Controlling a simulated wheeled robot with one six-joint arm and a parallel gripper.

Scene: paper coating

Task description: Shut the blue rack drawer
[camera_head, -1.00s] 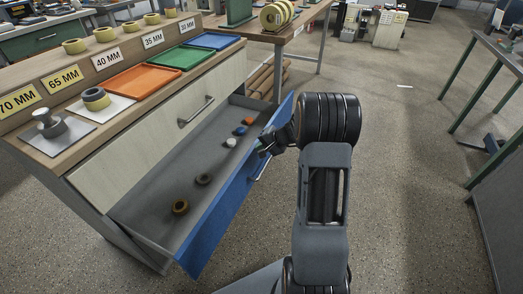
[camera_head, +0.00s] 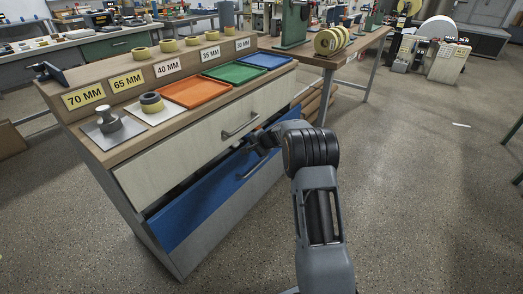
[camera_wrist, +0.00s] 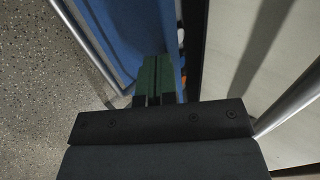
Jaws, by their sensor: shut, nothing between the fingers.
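The blue rack drawer (camera_head: 205,206) is the lower drawer of the wooden rack. Its blue front stands a little out from the rack, with a narrow dark gap along its top edge. My gripper (camera_head: 256,142) is shut and empty at the upper right part of this front, by the drawer's handle (camera_head: 262,165). In the wrist view, the green fingertips (camera_wrist: 153,75) lie together at the edge of the blue front (camera_wrist: 118,38). Bits of orange and white show in the gap beside them. Whether the fingers touch the front, I cannot tell.
The pale upper drawer (camera_head: 195,140) is shut, with a metal handle (camera_head: 240,124). Orange (camera_head: 188,93), green (camera_head: 234,74) and blue (camera_head: 266,61) trays lie on the rack top. A wooden table (camera_head: 350,48) stands behind at right.

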